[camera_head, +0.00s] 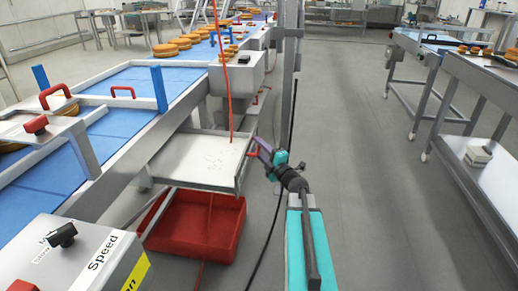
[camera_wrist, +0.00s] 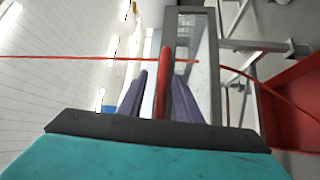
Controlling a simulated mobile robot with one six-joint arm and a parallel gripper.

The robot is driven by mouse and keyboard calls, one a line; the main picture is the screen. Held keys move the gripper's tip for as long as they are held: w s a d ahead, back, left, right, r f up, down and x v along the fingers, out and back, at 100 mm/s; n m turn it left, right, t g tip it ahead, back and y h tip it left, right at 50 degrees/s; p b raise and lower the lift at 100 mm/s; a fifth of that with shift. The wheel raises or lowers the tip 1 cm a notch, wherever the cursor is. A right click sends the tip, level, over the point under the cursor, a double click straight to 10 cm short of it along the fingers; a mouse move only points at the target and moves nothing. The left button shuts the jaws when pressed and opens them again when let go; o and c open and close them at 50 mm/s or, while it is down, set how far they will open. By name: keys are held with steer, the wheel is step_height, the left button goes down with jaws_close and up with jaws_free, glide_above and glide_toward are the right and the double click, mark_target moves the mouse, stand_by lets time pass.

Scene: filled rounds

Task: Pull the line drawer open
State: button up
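The line drawer (camera_head: 196,151) is a shallow pale metal tray under the conveyor's side. In the head view it stands out from beneath the line, with its inside showing. Its red handle (camera_head: 253,149) is on the right-hand front face. My gripper (camera_head: 264,151) is at this handle. In the wrist view the red handle (camera_wrist: 163,90) lies between the two purple fingers of my gripper (camera_wrist: 158,78). A pale gap shows between the left finger and the handle; the right finger is close to it. The fingers look open around the handle.
A red crate (camera_head: 197,225) sits on the floor below the drawer. A thin red line (camera_head: 225,85) hangs in front of the drawer. A control box marked Speed (camera_head: 85,258) is at lower left. The grey floor (camera_head: 350,170) to the right is clear up to a metal table (camera_head: 490,190).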

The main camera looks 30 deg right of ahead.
steer(key=shift+a+f, duration=0.1)
steer(key=shift+a, duration=0.1)
steer(key=shift+s, duration=0.1)
steer(key=s+f+p, duration=0.1)
steer(key=s+p, duration=0.5)
steer(key=s, duration=0.7)
steer(key=shift+s+f+p, duration=0.15)
steer(key=shift+f+p, duration=0.2)
stand_by(0.5)
steer(key=shift+f, duration=0.15)
